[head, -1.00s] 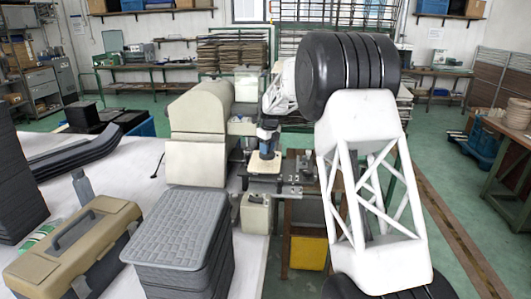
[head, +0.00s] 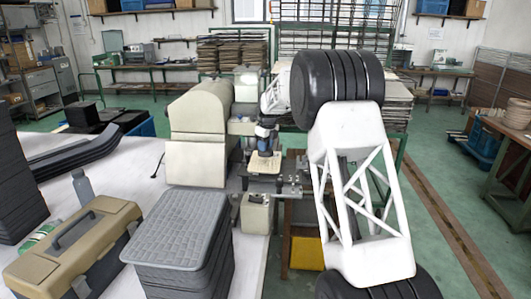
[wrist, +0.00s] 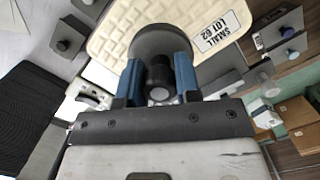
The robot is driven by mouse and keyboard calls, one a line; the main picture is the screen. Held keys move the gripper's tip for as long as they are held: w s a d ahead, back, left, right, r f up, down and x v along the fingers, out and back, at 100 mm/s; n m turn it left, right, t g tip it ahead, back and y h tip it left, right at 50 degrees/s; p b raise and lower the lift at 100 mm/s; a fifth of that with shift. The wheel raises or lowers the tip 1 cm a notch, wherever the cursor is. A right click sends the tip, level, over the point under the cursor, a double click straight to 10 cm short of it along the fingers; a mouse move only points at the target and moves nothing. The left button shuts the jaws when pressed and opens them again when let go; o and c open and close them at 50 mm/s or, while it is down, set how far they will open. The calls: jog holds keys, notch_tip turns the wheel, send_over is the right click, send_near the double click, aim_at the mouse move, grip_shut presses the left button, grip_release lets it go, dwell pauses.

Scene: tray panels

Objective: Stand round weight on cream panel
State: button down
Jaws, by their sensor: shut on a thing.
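My gripper (wrist: 160,80) has blue fingers shut on the knob of a dark round weight (wrist: 162,40). The weight's disc lies beyond the fingertips and in front of the cream panel (wrist: 112,43) in the wrist view. The panel has a textured face and a label reading "SMALL LOT 62". In the head view my gripper (head: 266,142) is small and upright just over the cream panel (head: 262,168). I cannot tell whether the weight touches the panel.
Grey panels with small knobs and blocks, such as the one at upper left (wrist: 68,45), surround the cream panel. A grey lidded crate (head: 180,225) and a tan toolbox (head: 72,250) stand on the white table. A beige machine housing (head: 197,145) is left of the gripper.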

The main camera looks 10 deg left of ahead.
jog(key=shift+f, duration=1.5)
jog(key=shift+f, duration=0.1)
jog(key=c, duration=0.8)
grip_release()
jog(key=shift+f, duration=0.1)
jog(key=r, duration=0.8)
jog(key=d+r, duration=0.1)
jog(key=r, duration=0.3)
jog(key=shift+s, duration=0.4)
jog(key=shift+d+r, duration=0.1)
